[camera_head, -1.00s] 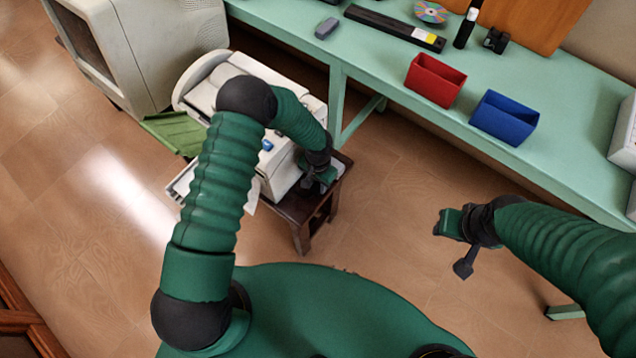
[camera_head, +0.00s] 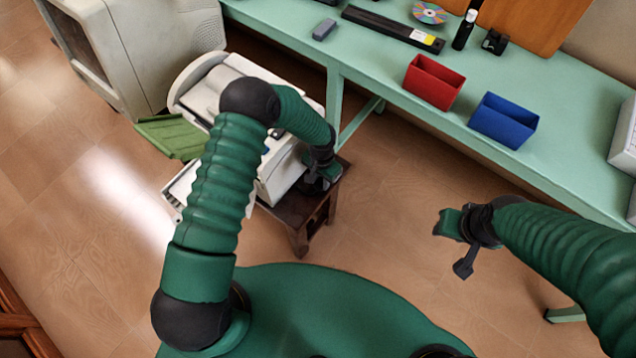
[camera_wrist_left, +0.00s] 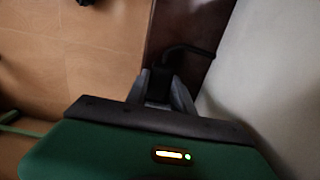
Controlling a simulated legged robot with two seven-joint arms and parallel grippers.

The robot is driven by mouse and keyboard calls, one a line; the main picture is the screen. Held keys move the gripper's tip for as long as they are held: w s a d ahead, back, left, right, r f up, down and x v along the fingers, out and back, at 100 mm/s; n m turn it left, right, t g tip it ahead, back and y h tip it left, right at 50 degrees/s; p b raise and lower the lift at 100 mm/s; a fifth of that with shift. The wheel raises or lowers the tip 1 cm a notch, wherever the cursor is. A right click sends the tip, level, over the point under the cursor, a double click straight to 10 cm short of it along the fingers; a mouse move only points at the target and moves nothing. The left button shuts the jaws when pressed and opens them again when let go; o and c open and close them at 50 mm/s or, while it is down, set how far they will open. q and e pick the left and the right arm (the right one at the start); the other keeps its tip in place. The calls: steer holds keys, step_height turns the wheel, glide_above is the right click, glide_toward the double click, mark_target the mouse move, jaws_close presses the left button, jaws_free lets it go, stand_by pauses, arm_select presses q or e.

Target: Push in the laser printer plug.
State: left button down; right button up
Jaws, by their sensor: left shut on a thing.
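The white laser printer (camera_head: 282,168) stands on a dark brown wooden stool (camera_head: 300,232), partly hidden behind my left arm. My left gripper (camera_head: 320,182) is low beside the printer's right side, just over the stool top. In the left wrist view its two grey fingers (camera_wrist_left: 165,92) are shut on a dark plug (camera_wrist_left: 160,80). A black cable (camera_wrist_left: 188,47) curves from the plug toward the upper right. The socket is not clear in either view.
A mint-green table (camera_head: 390,85) runs along the back and right, holding a red bin (camera_head: 433,85) and a blue bin (camera_head: 503,120). A large beige monitor (camera_head: 160,45) is at the upper left. In the wrist view, a pale wall-like surface (camera_wrist_left: 265,85) is close on the right. Floor is clear between my arms.

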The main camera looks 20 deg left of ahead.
arm_select(q)
steer(key=shift+w+d, duration=0.1)
steer(key=shift+w, duration=0.25)
steer(key=shift+d, duration=0.1)
steer(key=shift+r, duration=0.1)
steer(key=c, duration=1.3)
jaws_free()
steer(key=shift+o, duration=1.1)
steer(key=shift+a, duration=0.2)
steer(key=shift+s+d, duration=0.1)
